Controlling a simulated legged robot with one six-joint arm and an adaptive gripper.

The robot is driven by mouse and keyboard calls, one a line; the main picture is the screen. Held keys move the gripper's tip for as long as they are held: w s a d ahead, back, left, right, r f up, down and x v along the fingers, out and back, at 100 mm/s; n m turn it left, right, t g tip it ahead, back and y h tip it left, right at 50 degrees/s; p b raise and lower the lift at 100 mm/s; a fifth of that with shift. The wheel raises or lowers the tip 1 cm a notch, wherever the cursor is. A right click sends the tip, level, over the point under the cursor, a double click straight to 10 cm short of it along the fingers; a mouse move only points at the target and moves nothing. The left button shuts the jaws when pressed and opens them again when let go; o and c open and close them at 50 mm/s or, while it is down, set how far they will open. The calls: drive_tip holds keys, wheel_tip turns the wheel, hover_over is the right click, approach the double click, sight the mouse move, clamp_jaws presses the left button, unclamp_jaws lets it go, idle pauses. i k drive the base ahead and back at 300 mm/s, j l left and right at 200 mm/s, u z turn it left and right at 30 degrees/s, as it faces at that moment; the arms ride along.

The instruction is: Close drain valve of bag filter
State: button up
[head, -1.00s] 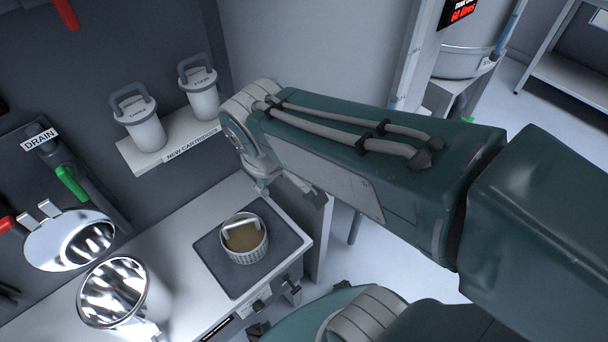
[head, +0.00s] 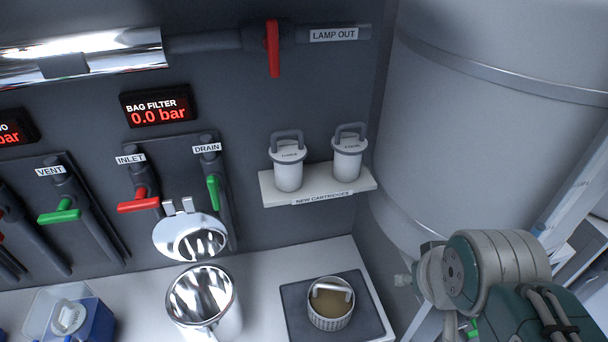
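The drain valve has a green handle (head: 213,193) on a dark pipe under the DRAIN label (head: 207,148), on the panel left of the cartridge shelf. The handle hangs nearly straight down, along the pipe. To its left, the INLET valve has a red handle (head: 139,201) that lies crosswise to its pipe. The BAG FILTER display (head: 158,106) above them reads 0.0 bar. My arm shows at the lower right, well away from the drain valve. My gripper's fingers are not seen in the view.
An open shiny vessel (head: 202,300) with its raised lid (head: 190,237) stands below the valves. A basket (head: 331,304) sits on a dark mat at right. Two cartridges stand on a shelf (head: 318,192). A large grey tank (head: 490,120) fills the right. A blue box (head: 88,322) is lower left.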

sight(213, 181)
drive_tip(key=k+j+u, duration=0.1)
drive_tip(key=u, duration=0.4)
drive_tip(key=k+j+u, duration=0.2)
drive_tip(key=u, duration=0.25)
